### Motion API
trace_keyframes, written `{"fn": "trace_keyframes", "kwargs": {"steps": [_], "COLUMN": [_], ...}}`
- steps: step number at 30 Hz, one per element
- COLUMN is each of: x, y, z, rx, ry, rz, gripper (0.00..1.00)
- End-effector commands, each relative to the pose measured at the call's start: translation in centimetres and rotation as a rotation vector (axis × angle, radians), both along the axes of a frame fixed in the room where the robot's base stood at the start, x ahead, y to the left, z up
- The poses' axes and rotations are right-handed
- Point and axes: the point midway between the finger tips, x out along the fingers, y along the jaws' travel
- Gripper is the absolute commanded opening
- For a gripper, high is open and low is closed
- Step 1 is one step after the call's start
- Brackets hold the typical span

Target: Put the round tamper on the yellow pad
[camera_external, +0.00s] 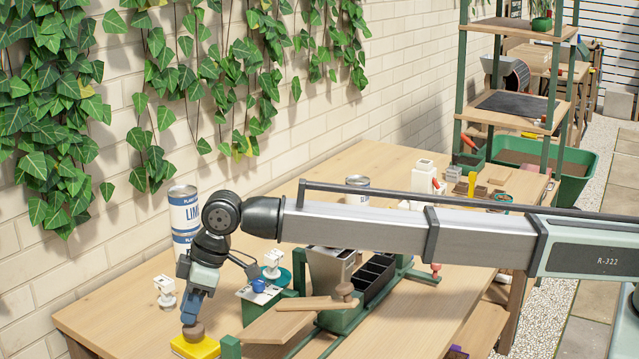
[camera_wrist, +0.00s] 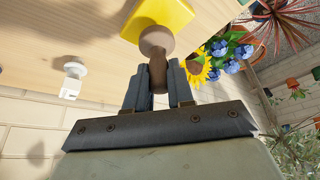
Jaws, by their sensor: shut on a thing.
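The round tamper is brown, with a wide round head and a narrower handle, and shows in the external view (camera_external: 193,331) and the wrist view (camera_wrist: 156,42). My gripper (camera_external: 191,314) is shut on its handle, one finger on each side in the wrist view (camera_wrist: 157,84). The yellow pad (camera_external: 196,348) is at the lower left of the table in the external view, directly below the tamper. In the wrist view the pad (camera_wrist: 165,12) is partly hidden behind the tamper head. The head is at or very near the pad's top; I cannot tell if they touch.
A white fitting (camera_external: 165,290) stands on the table left of my gripper, with stacked cans (camera_external: 184,215) behind. A green frame (camera_external: 230,347) with a wooden board (camera_external: 275,325) is close on the right. Bare table (camera_external: 110,310) lies to the left.

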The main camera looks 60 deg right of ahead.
Motion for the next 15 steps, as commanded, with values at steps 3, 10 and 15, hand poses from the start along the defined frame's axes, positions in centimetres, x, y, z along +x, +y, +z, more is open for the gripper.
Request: {"fn": "trace_keyframes", "kwargs": {"steps": [3,10,15], "x": [-0.1,0.0,0.0], "y": [0.0,0.0,0.0], "z": [-1.6,-2.0,-2.2], "rx": [0.000,0.001,0.000], "ry": [0.001,-0.001,0.000], "rz": [0.000,0.000,0.000], "gripper": [0.00,0.00,0.00]}}
